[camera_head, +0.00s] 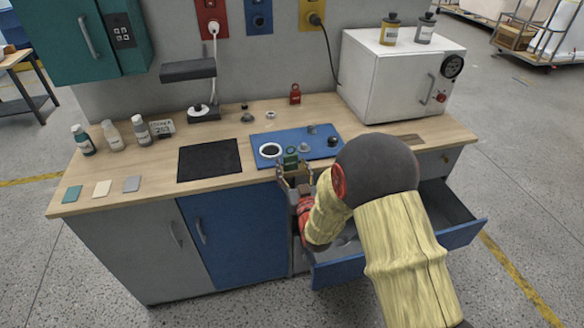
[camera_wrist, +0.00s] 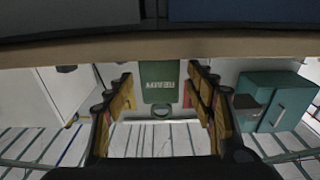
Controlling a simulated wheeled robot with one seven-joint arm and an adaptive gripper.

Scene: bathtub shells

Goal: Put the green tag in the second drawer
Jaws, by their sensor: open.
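The green tag (camera_head: 290,156) is at the front edge of the blue mat, just beyond my gripper (camera_head: 294,179). In the wrist view the tag (camera_wrist: 159,82) shows white lettering and a ring, and it appears between the two fingers with a gap on each side. My gripper (camera_wrist: 162,95) is open at the counter's front edge. An open drawer with a blue front (camera_head: 462,236) sticks out below right, under a shut drawer (camera_head: 437,163). My arm hides much of its inside.
The blue mat (camera_head: 322,136) also bears a white ring (camera_head: 270,150) and small dark parts. A black pad (camera_head: 209,158) lies left of it. A red tag (camera_head: 295,95) stands behind. A white box (camera_head: 395,75) fills the counter's right back. Bottles (camera_head: 113,136) stand left.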

